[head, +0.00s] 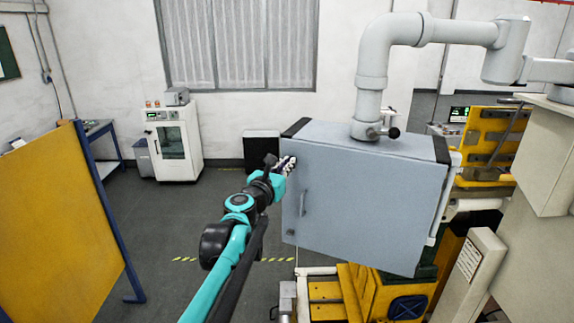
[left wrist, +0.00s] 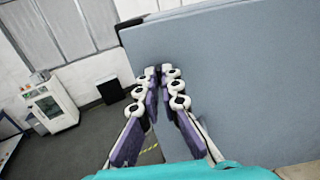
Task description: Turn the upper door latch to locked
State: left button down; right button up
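The grey-blue cabinet (head: 360,190) hangs from a pale pipe arm, and its door carries a vertical handle (head: 302,203). A small dark lock or latch (head: 291,233) shows low on the door. My left gripper (head: 290,162) is at the door's upper left corner and covers the place where an upper latch could be. In the left wrist view its fingers (left wrist: 159,72) come together at the tips against the cabinet's edge (left wrist: 220,70). I cannot see the upper latch or whether it is between the fingertips. My right gripper is not in view.
A pale pipe arm (head: 373,75) rises from the cabinet top. A yellow panel (head: 55,220) stands at the left. Yellow machinery (head: 355,290) lies below the cabinet. A white machine (head: 174,145) stands by the back wall, with open floor before it.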

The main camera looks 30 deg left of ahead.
pick_arm(q)
jog(key=shift+m, duration=0.3)
jog(key=shift+d+f+m+b, duration=0.1)
jog(key=shift+m+b, duration=0.6)
jog(key=shift+m, duration=3.6)
jog(key=shift+d+f+m+b, duration=0.1)
jog(key=shift+m+b, duration=0.6)
jog(key=shift+m, duration=3.6)
jog(key=c, duration=1.7)
grip_release()
jog(key=shift+s, duration=0.1)
